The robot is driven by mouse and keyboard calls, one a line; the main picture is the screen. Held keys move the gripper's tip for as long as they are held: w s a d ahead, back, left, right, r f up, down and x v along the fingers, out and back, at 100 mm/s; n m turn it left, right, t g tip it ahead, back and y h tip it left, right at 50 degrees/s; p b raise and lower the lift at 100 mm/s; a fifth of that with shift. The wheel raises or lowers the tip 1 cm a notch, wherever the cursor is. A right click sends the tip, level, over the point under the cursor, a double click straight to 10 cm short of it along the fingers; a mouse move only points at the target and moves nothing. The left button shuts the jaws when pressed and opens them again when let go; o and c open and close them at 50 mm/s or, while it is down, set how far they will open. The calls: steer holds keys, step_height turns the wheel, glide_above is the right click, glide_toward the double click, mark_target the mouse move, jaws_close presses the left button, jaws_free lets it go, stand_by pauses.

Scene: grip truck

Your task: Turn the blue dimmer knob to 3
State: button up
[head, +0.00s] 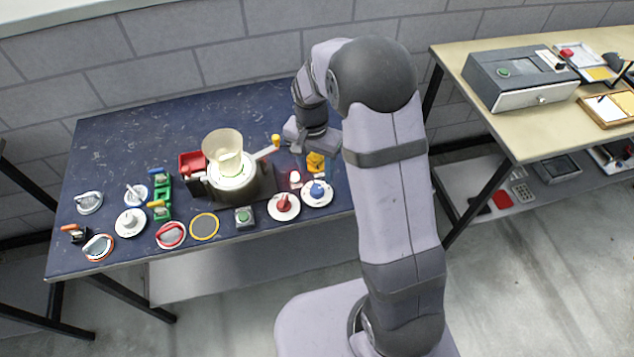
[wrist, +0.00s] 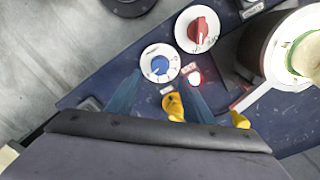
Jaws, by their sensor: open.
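The blue dimmer knob (head: 317,189) sits on a round white dial near the front right edge of the dark blue table. In the wrist view the blue knob (wrist: 160,66) shows whole on its white dial, with small marks around it too small to read. My gripper (head: 308,143) is above the table, behind the dial in the head view. In the wrist view my gripper (wrist: 157,97) has two bluish fingers spread apart with nothing held. The fingers point toward the dial and are apart from the knob.
A red knob (head: 284,202) on a white dial stands left of the blue one. A glowing red-white lamp (head: 295,178) and a yellow object (head: 315,162) are close by. A pot-like device (head: 232,180) with a handle stands further left. Several other knobs and switches fill the table's left.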

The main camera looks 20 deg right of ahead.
mark_target(317, 187)
steer(key=shift+s+d+f+p, duration=0.1)
steer(key=shift+f+p, duration=0.3)
steer(key=shift+f, duration=1.2)
steer(key=shift+d+f+p, duration=0.1)
steer(key=shift+f+p, duration=0.3)
steer(key=shift+f, duration=1.2)
steer(key=c, duration=1)
steer(key=shift+c, duration=0.2)
